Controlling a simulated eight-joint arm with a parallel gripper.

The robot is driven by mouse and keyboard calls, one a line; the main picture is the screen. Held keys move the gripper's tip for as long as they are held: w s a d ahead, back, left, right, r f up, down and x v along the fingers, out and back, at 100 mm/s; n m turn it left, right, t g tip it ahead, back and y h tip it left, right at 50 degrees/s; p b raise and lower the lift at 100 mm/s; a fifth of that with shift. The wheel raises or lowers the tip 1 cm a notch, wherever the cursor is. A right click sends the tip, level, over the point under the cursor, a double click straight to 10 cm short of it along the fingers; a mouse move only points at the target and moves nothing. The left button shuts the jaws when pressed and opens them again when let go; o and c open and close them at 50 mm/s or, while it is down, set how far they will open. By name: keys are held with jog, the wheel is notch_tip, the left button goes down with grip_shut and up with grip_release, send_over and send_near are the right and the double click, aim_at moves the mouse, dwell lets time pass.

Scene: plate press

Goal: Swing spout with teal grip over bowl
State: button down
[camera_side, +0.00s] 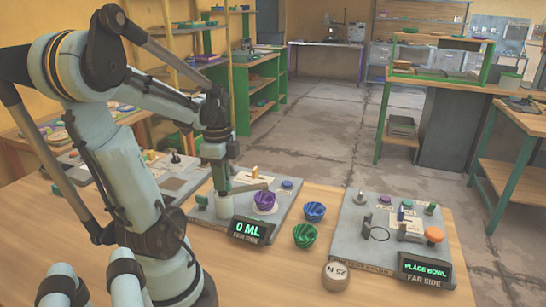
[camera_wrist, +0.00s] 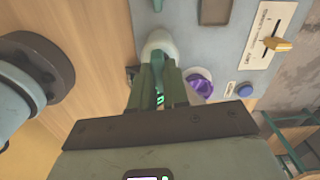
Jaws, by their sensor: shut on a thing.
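My gripper (camera_side: 219,178) is shut on the teal grip (camera_wrist: 157,62) of the spout. The wrist view shows the fingers (camera_wrist: 158,88) on either side of it, below a pale rounded end. The purple bowl (camera_side: 265,200) sits on a pale round pad, right of my gripper. It also shows in the wrist view (camera_wrist: 200,84), partly hidden by a finger. The station's display (camera_side: 252,231) reads 0 ML.
The grey station plate (camera_side: 285,218) carries a yellow slider (camera_side: 255,172) and a blue button (camera_side: 287,184). Another station (camera_side: 350,225) is further right.

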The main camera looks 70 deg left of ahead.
dwell(0.3)
jog(key=c, duration=1.1)
grip_release()
jog(key=shift+r, duration=0.15)
notch_tip(320, 180, up, 12)
jog(key=shift+f, duration=0.1)
jog(key=shift+w, duration=0.1)
jog(key=w+d+f+n+t, duration=0.2)
jog(key=w+d+f, duration=0.1)
jog(key=d, duration=0.4)
jog(key=w+d+f+n+t, duration=0.2)
jog(key=w+d+n, duration=0.1)
jog(key=w+d, duration=0.2)
jog(key=w+d+f+n+t, duration=0.2)
jog(key=w+d+f+t, duration=0.1)
jog(key=d, duration=0.7)
jog(key=shift+w+f, duration=0.35)
jog(key=shift+w, duration=0.5)
